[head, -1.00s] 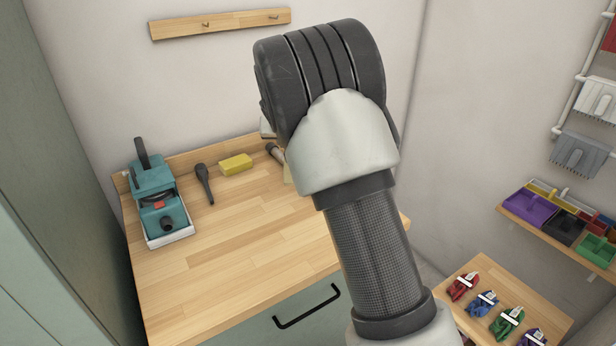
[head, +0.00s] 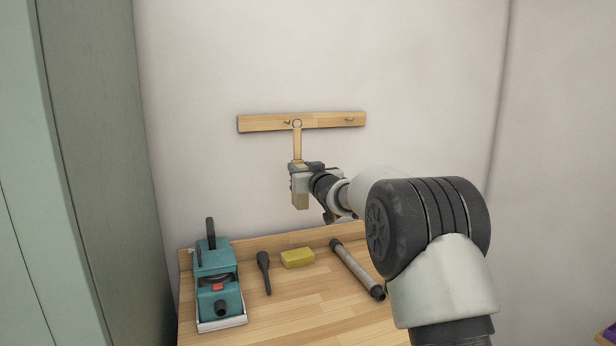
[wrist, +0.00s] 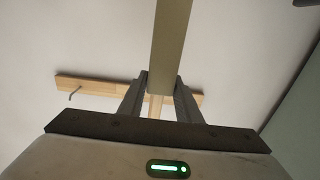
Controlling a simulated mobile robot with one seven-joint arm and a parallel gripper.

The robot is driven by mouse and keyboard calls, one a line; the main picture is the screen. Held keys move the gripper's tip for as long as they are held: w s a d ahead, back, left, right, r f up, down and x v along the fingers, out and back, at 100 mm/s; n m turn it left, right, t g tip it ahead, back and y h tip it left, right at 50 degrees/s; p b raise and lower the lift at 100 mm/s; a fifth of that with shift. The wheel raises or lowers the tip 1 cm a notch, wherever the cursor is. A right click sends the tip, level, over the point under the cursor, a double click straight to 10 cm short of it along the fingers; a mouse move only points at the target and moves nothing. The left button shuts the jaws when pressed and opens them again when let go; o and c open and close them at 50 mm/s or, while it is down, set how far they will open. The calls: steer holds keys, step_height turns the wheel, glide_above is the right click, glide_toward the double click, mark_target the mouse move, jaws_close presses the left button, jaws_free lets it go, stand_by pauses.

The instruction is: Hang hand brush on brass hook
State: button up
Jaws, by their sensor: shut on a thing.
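The wooden hand brush (head: 297,143) hangs upright in my gripper (head: 301,172), with its handle and end ring up and its pale brush end (head: 301,201) below. My gripper is shut on it. In the head view the ring overlaps the wooden rail (head: 325,121), just right of the left brass hook (head: 287,122); I cannot tell whether they touch. The right hook (head: 349,120) is bare. The wrist view shows the brush (wrist: 170,45) between the fingers (wrist: 160,98), with the rail (wrist: 90,86) and one bare hook (wrist: 74,93) behind.
Below is a wooden worktop (head: 310,307) holding a teal machine (head: 217,285), a dark tool (head: 264,272), a yellow sponge (head: 297,258) and a grey tube with dark ends (head: 357,269). A tall green-grey cabinet (head: 95,150) stands at left. The wall around the rail is clear.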

steer(key=f+p+x, duration=0.1)
steer(key=p+x, duration=0.8)
steer(key=shift+w+f, duration=0.25)
steer(key=shift+f, duration=0.05)
stand_by(0.8)
stand_by(0.5)
steer(key=o, duration=1.2)
steer(key=shift+f, duration=0.1)
steer(key=shift+s, duration=0.1)
